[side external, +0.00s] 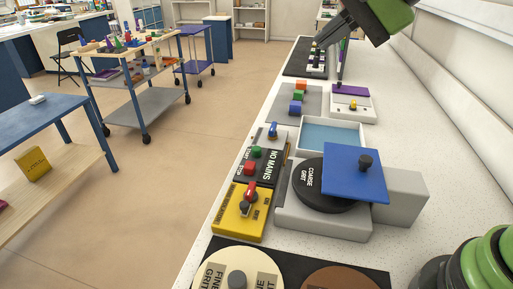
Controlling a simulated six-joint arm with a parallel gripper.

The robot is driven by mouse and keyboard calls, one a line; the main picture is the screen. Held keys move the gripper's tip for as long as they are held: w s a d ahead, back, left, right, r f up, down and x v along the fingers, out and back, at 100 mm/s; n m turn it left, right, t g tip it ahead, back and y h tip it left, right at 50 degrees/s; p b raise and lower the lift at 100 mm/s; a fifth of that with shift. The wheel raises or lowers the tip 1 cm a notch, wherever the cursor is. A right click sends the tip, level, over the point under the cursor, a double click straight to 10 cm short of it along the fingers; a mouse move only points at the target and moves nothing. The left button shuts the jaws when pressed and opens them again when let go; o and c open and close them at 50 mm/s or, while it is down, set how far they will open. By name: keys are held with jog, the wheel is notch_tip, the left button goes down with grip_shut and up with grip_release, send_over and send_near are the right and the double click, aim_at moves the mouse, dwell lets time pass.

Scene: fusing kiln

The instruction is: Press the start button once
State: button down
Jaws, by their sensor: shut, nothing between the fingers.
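A dark control panel (268,162) lies on the white bench, left of centre. It carries a small green button (256,152) and a red button (250,168), with small labels beside them and the words NO MAINS. The green button looks like the start button, but its label is hard to read. My gripper (319,44) is at the top of the view, shut and empty. It is well above and beyond the panel, apart from both buttons. Its fingertips are small and partly blend into the background.
A yellow box with a red switch (249,200) sits in front of the panel. A blue plate (354,172) with a knob overhangs the black COARSE GRIT disc to the right. Coloured blocks (297,98) and a white box with a yellow button (353,104) stand behind.

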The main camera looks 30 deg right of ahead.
jog(key=w+a+f+m, duration=0.2)
jog(key=w+f+m, duration=0.4)
jog(key=w, duration=0.5)
jog(key=m, duration=0.5)
send_over(256, 149)
notch_tip(256, 149, down, 12)
jog(key=shift+r+t, duration=0.15)
jog(key=shift+t, duration=0.15)
jog(key=shift+f, duration=4.4)
jog(key=shift+f, duration=0.4)
